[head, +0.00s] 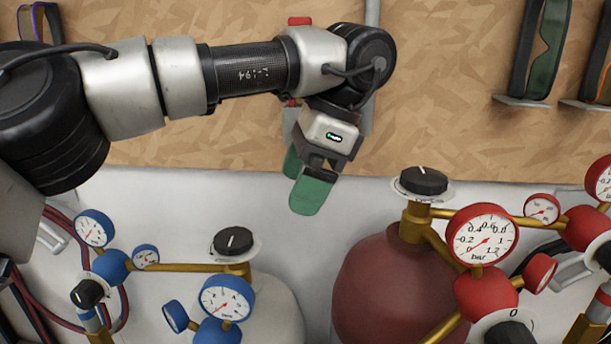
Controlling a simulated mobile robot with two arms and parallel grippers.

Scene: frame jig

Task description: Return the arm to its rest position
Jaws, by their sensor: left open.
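My left arm (245,75) comes in from the left and reaches across the upper middle of the head view. Its gripper (301,182) points down, with green fingertips that stand apart. Nothing shows between the fingers. The gripper hangs in front of the white wall band, above the gap between the two gas cylinders, and touches neither in this view. My right gripper does not show.
A dark red cylinder (378,290) with a black knob and red gauges (481,235) stands right. A pale cylinder (268,312) with blue gauges (227,299) stands lower left.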

